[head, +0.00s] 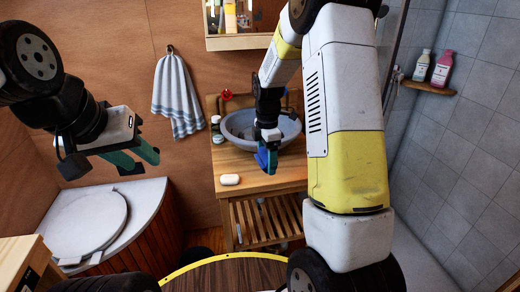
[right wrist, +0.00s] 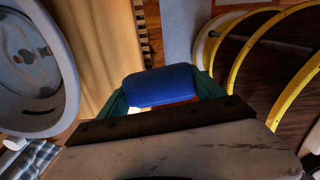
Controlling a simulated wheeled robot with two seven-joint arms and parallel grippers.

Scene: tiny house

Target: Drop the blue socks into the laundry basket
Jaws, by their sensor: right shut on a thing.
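The blue socks (right wrist: 160,86) are a rounded blue bundle held between the green fingers of my right gripper (right wrist: 165,92) in the right wrist view. In the head view my right gripper (head: 268,160) hangs in front of the sink counter, with a bit of blue between its fingers. My left gripper (head: 136,160) is open and empty, above the round-lidded white unit at left. A round yellow-rimmed thing (head: 228,256) shows at the bottom of the head view. Yellow hoops (right wrist: 240,45) show at right in the right wrist view. I cannot tell whether either is the laundry basket.
A wooden counter (head: 250,185) carries a grey basin (head: 240,125), a white soap bar (head: 230,180) and a small bottle (head: 217,130). A striped towel (head: 176,95) hangs on the wall. A white unit with a round lid (head: 90,220) stands at left. Bottles stand on a corner shelf (head: 430,88).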

